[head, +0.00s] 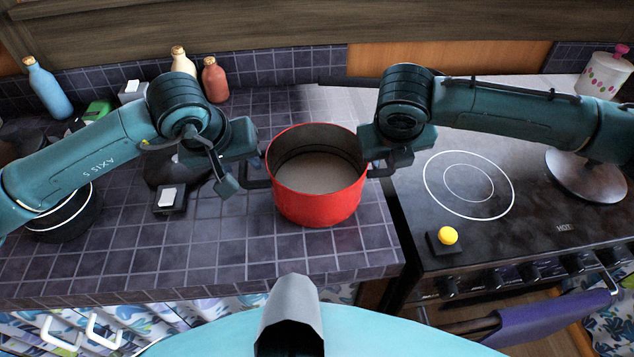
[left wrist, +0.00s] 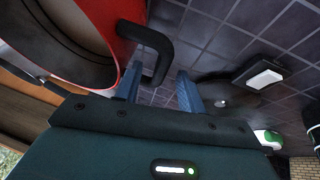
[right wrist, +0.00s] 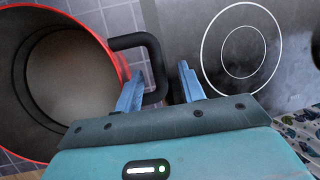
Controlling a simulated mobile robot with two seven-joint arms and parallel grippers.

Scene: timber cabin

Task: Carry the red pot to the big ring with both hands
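The red pot (head: 318,200), open at the top and empty, appears to stand on the tiled counter just left of the stove. Its black left handle (left wrist: 148,38) passes between the fingers of my left gripper (left wrist: 160,88), which are apart. Its black right handle (right wrist: 153,58) lies between the fingers of my right gripper (right wrist: 160,88), also apart, with a gap to the outer finger. In the head view the arms mostly hide the fingertips. The big ring (head: 425,190) is a white circle around a smaller one on the dark stove top, right of the pot, and is bare.
A yellow knob (head: 448,236) on a dark block sits at the stove's front left. A pan or lid (head: 585,178) is at the stove's right, partly under my right arm. A dark block with a white switch (head: 167,198) lies left of the pot. Bottles (head: 215,80) stand behind.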

